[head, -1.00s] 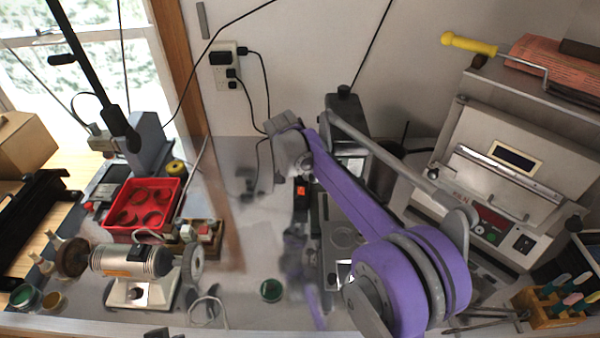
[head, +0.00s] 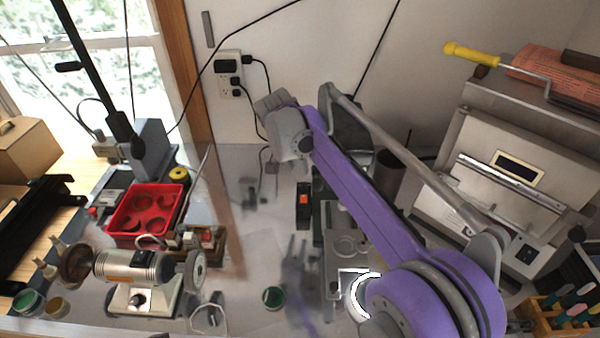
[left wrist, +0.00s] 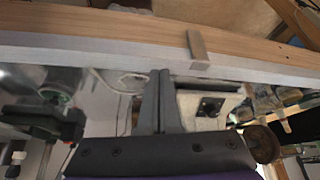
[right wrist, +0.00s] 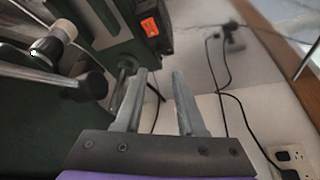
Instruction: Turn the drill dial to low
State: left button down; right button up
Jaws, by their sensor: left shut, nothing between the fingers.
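The dark green drill press (head: 318,205) stands mid-bench in the head view, partly hidden by my purple right arm. Its black switch box with an orange switch (head: 303,200) faces left. The drill body (right wrist: 40,120) fills the left of the right wrist view, with a pale round knob (right wrist: 62,30) and a dark-knobbed lever; I cannot tell which part is the dial. My right gripper (right wrist: 158,75) is open and empty, its fingertips pointing at the drill below the orange switch. My left gripper (left wrist: 160,72) is shut and empty near the bench edge.
A bench polisher (head: 135,265) with a dark knob stands at left, beside a red tray (head: 145,215). A grey machine (head: 505,165) fills the right. A wall outlet (head: 229,72) with cables is behind. A green-topped jar (head: 273,298) stands at the front.

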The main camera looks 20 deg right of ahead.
jog(key=shift+s+a+r, duration=0.2)
jog(key=shift+r, duration=0.45)
pick_arm(q)
jog(key=shift+r, duration=0.1)
